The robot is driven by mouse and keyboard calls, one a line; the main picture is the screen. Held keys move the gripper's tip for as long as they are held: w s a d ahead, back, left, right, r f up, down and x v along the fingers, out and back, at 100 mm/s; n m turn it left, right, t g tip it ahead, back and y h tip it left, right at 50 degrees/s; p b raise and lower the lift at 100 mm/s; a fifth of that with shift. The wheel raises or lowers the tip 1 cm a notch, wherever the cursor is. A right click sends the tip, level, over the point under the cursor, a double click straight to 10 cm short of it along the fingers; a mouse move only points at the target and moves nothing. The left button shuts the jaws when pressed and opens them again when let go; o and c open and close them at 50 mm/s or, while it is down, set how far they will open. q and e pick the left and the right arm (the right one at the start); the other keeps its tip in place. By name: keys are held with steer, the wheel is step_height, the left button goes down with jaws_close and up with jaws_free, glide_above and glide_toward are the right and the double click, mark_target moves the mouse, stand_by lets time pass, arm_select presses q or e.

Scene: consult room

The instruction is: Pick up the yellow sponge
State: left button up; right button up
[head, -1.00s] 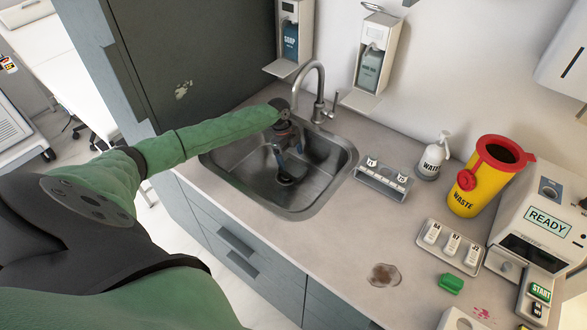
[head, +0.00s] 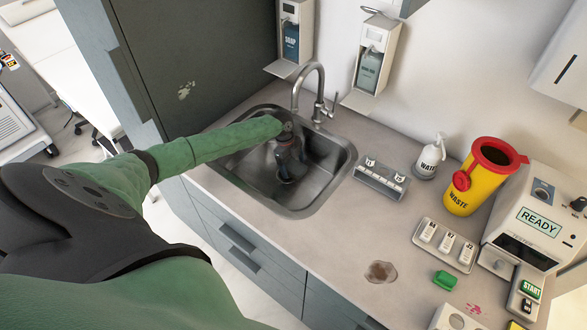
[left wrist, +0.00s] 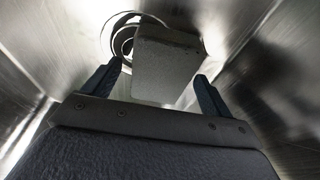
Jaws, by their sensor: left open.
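My left gripper (head: 287,177) points down into the steel sink (head: 318,190), low in the basin. In the left wrist view its dark fingers stand apart. A pale grey block (left wrist: 166,65) shows between and beyond the fingertips, near the round drain (left wrist: 122,38). It has the shape of a sponge, but its visible face looks grey in the dim light, and I cannot tell whether it is yellow. In the head view, my arm and gripper hide this spot, and no yellow sponge shows. My right gripper is out of view.
The faucet (head: 319,90) rises behind the sink, close to my left forearm. To the right on the counter are a vial rack (head: 381,181), a yellow waste bin (head: 474,185), a tray (head: 420,241), a green block (head: 445,281) and a brown stain (head: 381,272).

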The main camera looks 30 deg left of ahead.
arm_select(q)
steer(key=shift+f, duration=0.25)
stand_by(0.4)
steer(key=c, duration=1.1)
steer(key=shift+c, duration=0.2)
steer(key=shift+r, duration=0.1)
